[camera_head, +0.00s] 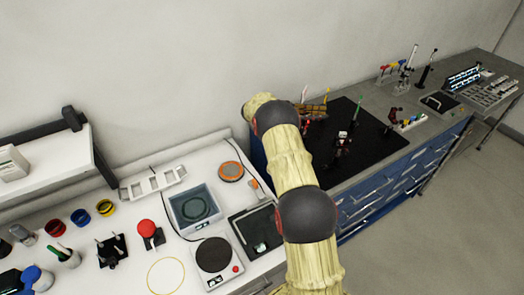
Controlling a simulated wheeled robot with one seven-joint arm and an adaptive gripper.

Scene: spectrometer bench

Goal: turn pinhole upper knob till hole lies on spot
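A black board (375,158) lies on the grey bench and carries several small optical parts. A small mount with red and white parts (342,139) stands near its middle. A thin green-tipped post (358,108) stands behind it. A dark reddish mount (391,118) stands at the board's right edge. I cannot tell which part is the pinhole; its upper knob, the hole and the spot are too small to make out. My arm rises from the bottom and bends over the board's left side. My gripper is not visible, apparently hidden behind the arm.
Tube stands (405,75) and racks (485,92) are at far right.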

